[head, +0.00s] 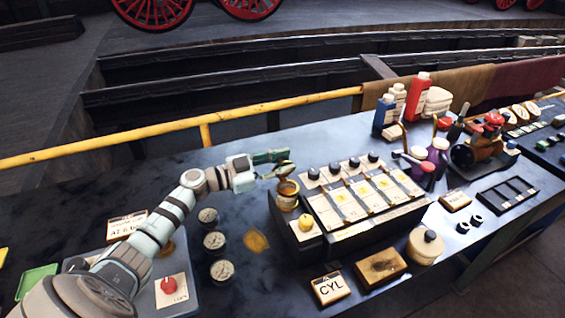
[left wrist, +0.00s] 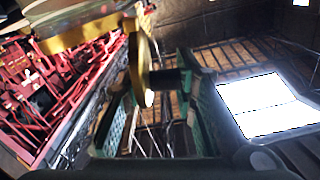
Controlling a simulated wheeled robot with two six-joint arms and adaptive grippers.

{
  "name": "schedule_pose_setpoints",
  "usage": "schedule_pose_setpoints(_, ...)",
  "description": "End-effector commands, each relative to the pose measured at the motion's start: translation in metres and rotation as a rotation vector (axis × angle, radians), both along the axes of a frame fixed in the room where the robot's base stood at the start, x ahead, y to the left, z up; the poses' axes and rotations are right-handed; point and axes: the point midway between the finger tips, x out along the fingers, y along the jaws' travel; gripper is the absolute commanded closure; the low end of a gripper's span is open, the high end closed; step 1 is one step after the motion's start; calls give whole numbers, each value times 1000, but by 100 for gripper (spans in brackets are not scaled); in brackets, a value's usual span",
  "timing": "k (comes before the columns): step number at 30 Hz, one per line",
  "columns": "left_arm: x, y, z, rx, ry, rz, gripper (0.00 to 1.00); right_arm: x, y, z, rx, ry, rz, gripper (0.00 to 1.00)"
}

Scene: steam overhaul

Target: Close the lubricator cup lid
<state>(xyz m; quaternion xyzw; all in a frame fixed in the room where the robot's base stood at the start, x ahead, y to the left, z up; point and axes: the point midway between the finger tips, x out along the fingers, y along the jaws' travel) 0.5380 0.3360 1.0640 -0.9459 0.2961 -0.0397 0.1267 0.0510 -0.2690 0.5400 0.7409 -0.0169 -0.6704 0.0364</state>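The lubricator cup (head: 288,201) is a brass cup at the left end of the dark lubricator box (head: 287,232). Its round lid (head: 284,169) stands raised and tilted above the cup mouth. My left gripper (head: 273,156) is at the lid, above the cup. In the left wrist view the brass lid (left wrist: 141,62) shows nearly edge-on, with a dark knob on its right side. The green fingers of my left gripper (left wrist: 163,75) are apart, with the lid and knob between their tips. Firm contact cannot be made out. My right gripper is in neither view.
Several gauges (head: 214,241) and a panel with a red knob (head: 169,286) lie left of the box. A CYL sign (head: 331,288), a wooden block (head: 381,267) and a round pot (head: 425,246) stand in front. A yellow rail (head: 262,109) runs behind the bench.

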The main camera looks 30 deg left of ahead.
Motion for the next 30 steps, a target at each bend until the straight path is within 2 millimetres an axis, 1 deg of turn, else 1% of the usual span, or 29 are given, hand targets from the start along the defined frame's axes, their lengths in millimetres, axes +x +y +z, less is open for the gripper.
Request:
schedule_pose_setpoints(1,0,0,0,0,0,0,97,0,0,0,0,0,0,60)
schedule_pose_setpoints(2,0,0,0,0,0,0,100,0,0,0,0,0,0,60)
schedule_pose_setpoints(30,-2,-1,0,32,-21,0,100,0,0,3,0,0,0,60)
